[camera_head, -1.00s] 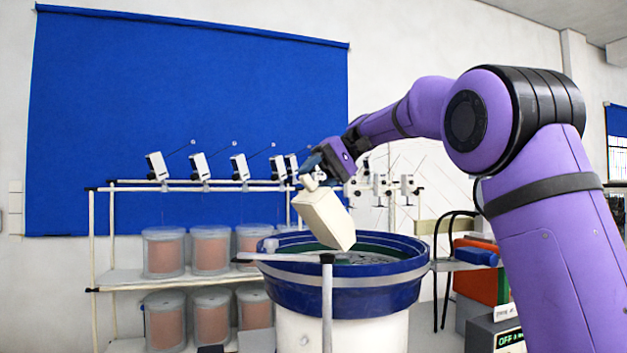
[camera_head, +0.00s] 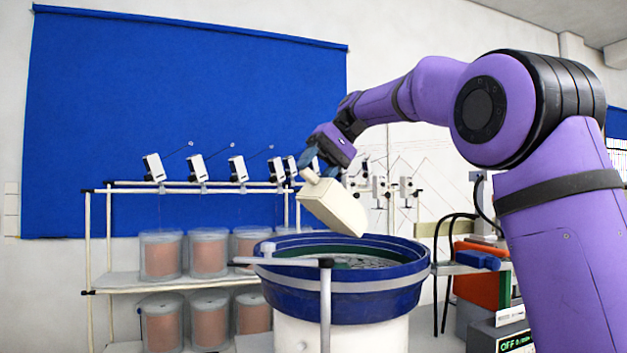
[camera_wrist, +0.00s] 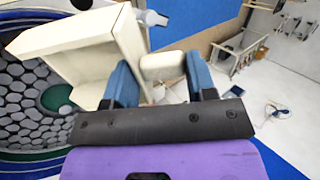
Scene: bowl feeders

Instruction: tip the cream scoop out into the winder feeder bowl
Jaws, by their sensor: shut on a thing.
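The cream scoop (camera_head: 335,206) is a box-shaped scoop held in the air above the blue winder feeder bowl (camera_head: 345,299). It slants down to the right in the head view, its low end above the bowl's rim. My gripper (camera_head: 314,166) is shut on the scoop's handle, which shows between the blue fingers in the wrist view (camera_wrist: 160,68). The scoop (camera_wrist: 80,40) shows part of its inner walls there; I see no parts on them, but the rest of its inside is hidden. Many grey pieces lie in the bowl (camera_wrist: 50,137).
A rack with several copper-coloured spools (camera_head: 208,254) is behind left. A control box (camera_head: 499,335) reading OFF stands at the lower right.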

